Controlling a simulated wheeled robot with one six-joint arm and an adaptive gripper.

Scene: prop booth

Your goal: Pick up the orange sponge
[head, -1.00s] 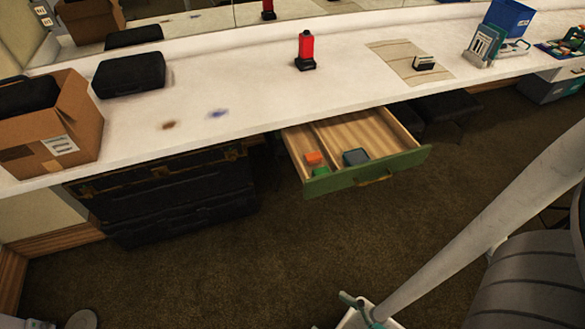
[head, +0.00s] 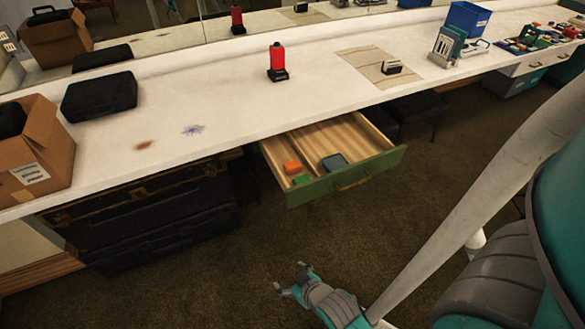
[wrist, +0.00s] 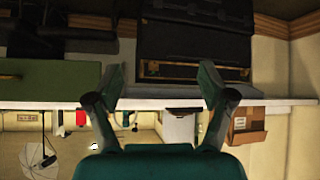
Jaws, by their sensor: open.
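The orange sponge (head: 292,167) lies in the left part of the open green-fronted drawer (head: 345,182), under the counter, in the head view. A green item (head: 301,180) lies just in front of it, and a dark grey-blue item (head: 335,162) lies to its right across a divider. My gripper (head: 288,281) is open and empty over the floor, in front of and below the drawer, well apart from the sponge. In the wrist view my open fingers (wrist: 160,95) frame the counter edge; the sponge is not visible there.
The white counter (head: 215,105) holds a red bottle-like object (head: 278,62), a black case (head: 98,96) and a cardboard box (head: 38,155). Black trunks (head: 150,215) stand below on the left. A stool (head: 418,108) is behind the drawer. The carpet before the drawer is clear.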

